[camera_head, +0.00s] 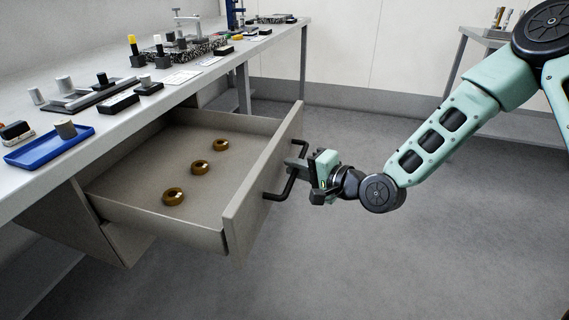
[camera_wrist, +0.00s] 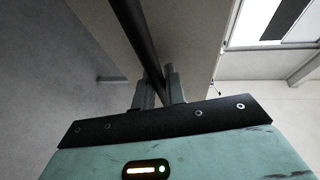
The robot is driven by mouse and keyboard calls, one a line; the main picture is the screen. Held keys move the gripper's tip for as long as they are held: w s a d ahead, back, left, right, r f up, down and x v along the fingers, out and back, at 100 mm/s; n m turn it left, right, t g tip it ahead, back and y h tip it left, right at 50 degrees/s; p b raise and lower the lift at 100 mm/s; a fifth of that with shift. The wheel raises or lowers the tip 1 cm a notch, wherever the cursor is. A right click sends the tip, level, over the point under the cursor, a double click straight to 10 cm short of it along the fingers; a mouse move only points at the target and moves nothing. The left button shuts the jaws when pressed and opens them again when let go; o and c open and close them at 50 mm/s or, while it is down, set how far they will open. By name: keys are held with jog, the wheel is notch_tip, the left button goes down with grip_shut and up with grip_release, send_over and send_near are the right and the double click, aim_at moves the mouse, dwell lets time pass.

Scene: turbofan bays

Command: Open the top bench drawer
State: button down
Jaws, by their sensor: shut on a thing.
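The top bench drawer (camera_head: 140,207) is pulled well out from under the bench in the head view. Its front panel (camera_head: 240,222) faces right and carries a black bar handle (camera_head: 280,193). My gripper (camera_head: 298,164) is at the handle from the right, shut on it. In the wrist view the handle (camera_wrist: 137,38) runs between the two fingers of my gripper (camera_wrist: 159,88). Several bronze-coloured rings (camera_head: 173,196) lie on the drawer floor. The drawer's far inner end under the bench top is partly hidden.
The bench top (camera_head: 200,88) holds a blue tray (camera_head: 48,147), grey and black blocks, cards and small fixtures. A second table (camera_head: 487,38) stands at the back right. The floor (camera_head: 400,265) right of the drawer is clear.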

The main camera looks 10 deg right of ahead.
jog(key=shift+s+d, duration=0.1)
jog(key=shift+d, duration=0.1)
jog(key=c, duration=1.5)
grip_release()
jog(key=shift+o, duration=0.2)
jog(key=p+v, duration=1.2)
jog(key=v, duration=0.5)
jog(key=shift+s, duration=0.2)
jog(key=shift+d, duration=0.1)
